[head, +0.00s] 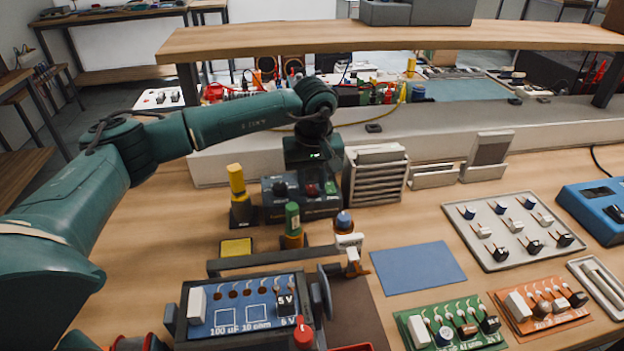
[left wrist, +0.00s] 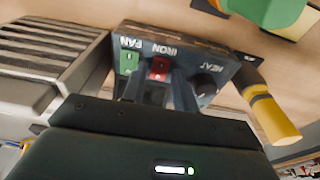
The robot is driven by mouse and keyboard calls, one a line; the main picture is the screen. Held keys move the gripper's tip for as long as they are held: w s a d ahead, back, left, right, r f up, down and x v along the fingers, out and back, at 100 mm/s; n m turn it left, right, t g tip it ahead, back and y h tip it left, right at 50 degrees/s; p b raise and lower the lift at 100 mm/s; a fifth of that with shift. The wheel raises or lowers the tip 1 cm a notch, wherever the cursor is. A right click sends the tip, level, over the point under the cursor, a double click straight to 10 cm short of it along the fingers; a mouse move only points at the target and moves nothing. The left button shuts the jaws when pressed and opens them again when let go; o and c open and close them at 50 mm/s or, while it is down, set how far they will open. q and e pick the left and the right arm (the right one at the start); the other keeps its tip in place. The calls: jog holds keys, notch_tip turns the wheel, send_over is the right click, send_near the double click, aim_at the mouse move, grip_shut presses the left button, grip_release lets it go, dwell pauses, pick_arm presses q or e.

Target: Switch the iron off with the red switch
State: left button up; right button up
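A dark control box (head: 270,212) stands on the bench in the head view. In the left wrist view its panel (left wrist: 205,55) carries a green FAN switch (left wrist: 129,62), a red IRON switch (left wrist: 160,68) and a black HEAT knob (left wrist: 207,86). The red switch also shows in the head view (head: 311,190). My left gripper (head: 313,172) is just above and behind the box. In the left wrist view its two fingers (left wrist: 158,88) are apart, on either side of the red switch, with nothing held. I cannot tell whether they touch the panel or which way the switch is tipped. My right gripper is out of view.
A grey slatted block (head: 375,180) stands close to the box's right. A yellow-topped holder (head: 238,190) stands at its left, and a green-handled tool (head: 292,222) in front. A blue circuit board (head: 245,308) is clamped nearer. A blue mat (head: 416,267) lies to the right.

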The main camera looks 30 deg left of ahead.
aim_at(314, 199)
pick_arm(q)
notch_tip(314, 199, up, 13)
jog(key=s+d, duration=0.1)
jog(key=shift+s, duration=0.2)
jog(key=shift+f, duration=0.1)
dwell(0.4)
